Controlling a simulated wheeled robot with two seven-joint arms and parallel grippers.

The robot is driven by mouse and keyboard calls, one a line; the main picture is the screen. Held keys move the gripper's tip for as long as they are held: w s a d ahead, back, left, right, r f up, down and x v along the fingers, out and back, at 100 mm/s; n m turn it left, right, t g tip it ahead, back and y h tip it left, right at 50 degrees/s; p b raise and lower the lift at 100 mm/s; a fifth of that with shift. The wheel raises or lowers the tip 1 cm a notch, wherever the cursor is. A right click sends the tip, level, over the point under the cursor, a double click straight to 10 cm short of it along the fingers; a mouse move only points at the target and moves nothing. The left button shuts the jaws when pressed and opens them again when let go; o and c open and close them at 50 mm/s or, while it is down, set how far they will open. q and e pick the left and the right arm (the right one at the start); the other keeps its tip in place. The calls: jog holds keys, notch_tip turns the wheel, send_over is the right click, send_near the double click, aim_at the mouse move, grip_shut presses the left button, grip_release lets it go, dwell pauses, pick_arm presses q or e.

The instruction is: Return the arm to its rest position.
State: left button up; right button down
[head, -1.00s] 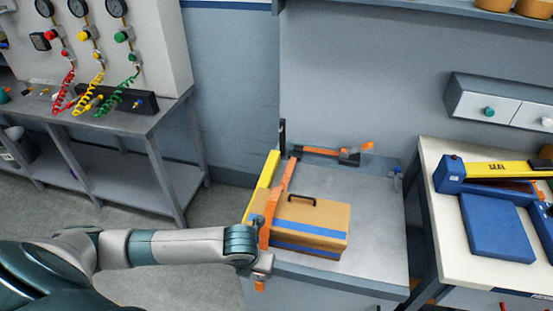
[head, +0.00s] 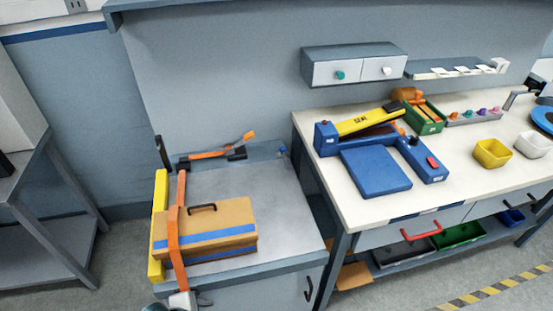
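Only a small grey and dark piece, which looks like the end of my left arm (head: 155,307), shows at the bottom edge in the head view. It is beside the lower end of an orange strap (head: 174,225). A pale grey fitting with a dark lever (head: 184,300) is at that strap end; I cannot tell whether my arm touches it. My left gripper's fingers cannot be made out. The strap runs over a tan case (head: 215,217) with a blue band and black handle, on a grey bench (head: 285,215). My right gripper is out of view.
A yellow bar (head: 159,225) stands along the case's left side. Another orange strap with a dark buckle (head: 236,153) lies behind. To the right, a white-topped table (head: 365,212) holds a blue device (head: 376,168) and bowls. A dark shelf frame (head: 50,195) is at left.

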pick_arm(q)
jog(key=s+a+n+y, duration=0.2)
jog(key=s+a+n, duration=0.4)
jog(key=s+n, duration=0.5)
notch_tip(320, 180, down, 30)
jog(key=n+g+b, duration=0.2)
jog(key=s+a+f+g+b, duration=0.1)
jog(key=s+a+f+b, duration=0.1)
jog(key=s+f, duration=1.5)
notch_tip(320, 180, down, 3)
jog(key=shift+a+r, duration=0.15)
jog(key=shift+a, duration=0.25)
